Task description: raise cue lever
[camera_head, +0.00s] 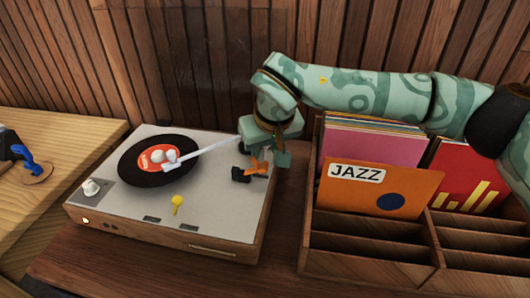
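A grey-topped turntable (130,225) with wooden sides stands on the table, carrying a black record (132,177) with a red label. Its silver tonearm (210,150) reaches across the record. My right gripper (262,160) points down over the deck's right rear corner, beside a small orange and black part (250,172). The gripper hides the tonearm's base. Its finger gap is unclear, and I cannot tell whether it touches that part. My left gripper is not clearly visible.
A wooden record crate (368,262) with a JAZZ divider (375,185) and several sleeves stands close on the right, with my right arm above it. A white knob (91,187) sits on the deck's left. A blue object (30,160) is at the far left.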

